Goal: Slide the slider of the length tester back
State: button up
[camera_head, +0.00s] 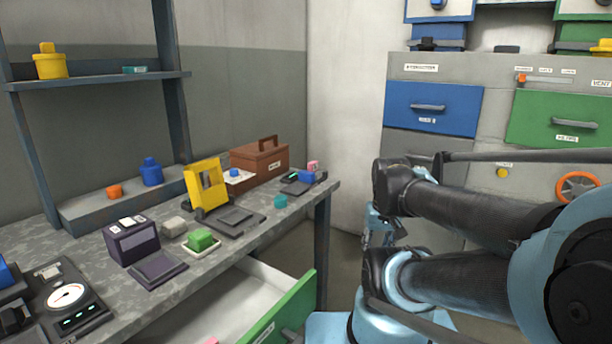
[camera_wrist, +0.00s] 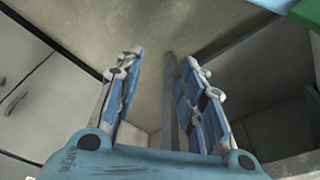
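No label in view names the length tester, and I cannot tell for sure which device it is. A dark device with a green display and a blue part (camera_head: 303,182) stands at the far right end of the workbench. A dark device with a round dial and green displays (camera_head: 68,298) stands at the near left. No slider can be made out clearly on either. My gripper (camera_wrist: 162,57) shows in the wrist view with its two blue-padded fingers apart and nothing between them. It is away from the bench devices; in the head view my arm is at the right.
The workbench (camera_head: 120,222) holds a yellow frame device (camera_head: 206,186), a brown toolbox (camera_head: 262,161), a dark purple box (camera_head: 132,241) and a green block (camera_head: 200,240). An open drawer with a green front (camera_head: 290,310) juts out below. Cabinets (camera_head: 432,108) stand behind my arm.

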jog(key=shift+o, duration=0.3)
jog(key=o, duration=0.5)
jog(key=shift+s+r, duration=0.25)
jog(key=shift+o, duration=1.3)
jog(key=w+a+r+m, duration=0.1)
jog(key=w+a+r, duration=0.1)
jog(key=w+r, duration=0.4)
notch_tip(320, 180, up, 3)
jog(key=shift+w+f, duration=0.1)
jog(key=shift+w, duration=0.15)
notch_tip(320, 180, up, 17)
jog(key=m+g, duration=0.2)
jog(key=m, duration=0.4)
send_over(305, 173)
jog(key=f, duration=1.7)
jog(key=shift+w+f, duration=0.25)
jog(key=shift+f, duration=0.05)
